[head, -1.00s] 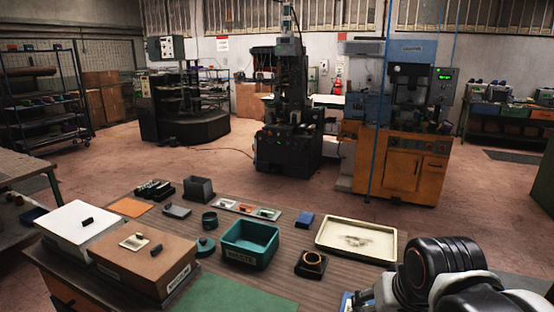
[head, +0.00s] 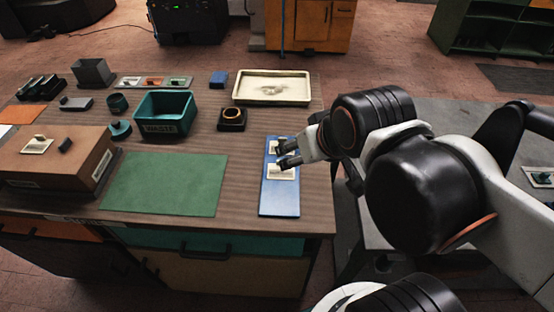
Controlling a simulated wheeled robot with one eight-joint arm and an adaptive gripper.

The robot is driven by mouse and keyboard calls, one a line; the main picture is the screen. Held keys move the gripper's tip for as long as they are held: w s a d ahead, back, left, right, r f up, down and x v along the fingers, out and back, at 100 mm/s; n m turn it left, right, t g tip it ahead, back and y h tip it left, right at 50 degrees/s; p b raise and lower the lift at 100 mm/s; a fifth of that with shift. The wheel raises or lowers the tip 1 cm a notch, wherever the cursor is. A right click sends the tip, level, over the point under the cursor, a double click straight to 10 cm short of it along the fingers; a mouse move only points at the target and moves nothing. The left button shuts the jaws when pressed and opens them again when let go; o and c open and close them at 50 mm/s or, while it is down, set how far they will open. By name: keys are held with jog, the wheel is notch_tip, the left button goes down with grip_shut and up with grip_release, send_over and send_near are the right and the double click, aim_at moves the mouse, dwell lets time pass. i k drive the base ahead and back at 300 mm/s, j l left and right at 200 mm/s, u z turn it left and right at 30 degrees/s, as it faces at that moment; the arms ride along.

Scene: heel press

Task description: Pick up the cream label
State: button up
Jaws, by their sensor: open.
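A blue board (head: 279,200) lies near the right end of the table with two pale cream labels on it. The nearer label (head: 280,173) lies around the middle of the board, and the farther label (head: 272,146) is above it in the picture. My gripper (head: 284,156) is open over the board, its fingers pointing left. The fingers partly cover both labels, and I cannot tell whether they touch either. Another cream label (head: 37,145) with a small grip lies on the brown box (head: 88,164) at the left.
A green mat (head: 165,184) lies bare left of the board. Behind are a teal waste bin (head: 165,128), a dark block with a ring (head: 232,126) and a cream tray (head: 271,99). A pale card (head: 538,177) lies at the far right.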

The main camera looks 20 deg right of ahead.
aim_at(39, 144)
jog(key=u, duration=1.4)
jog(key=i+j+z, duration=0.3)
jog(key=i+j, duration=0.25)
jog(key=i+j+z, duration=0.15)
jog(key=i+j, duration=0.15)
jog(key=i+j+z, duration=0.15)
jog(key=j, duration=0.25)
jog(key=i+j+z, duration=0.15)
jog(key=i+j, duration=0.15)
jog(key=i+j+z, duration=0.1)
jog(key=i+j, duration=0.15)
jog(key=j, duration=0.25)
jog(key=i+j+z, duration=0.15)
jog(key=j, duration=0.25)
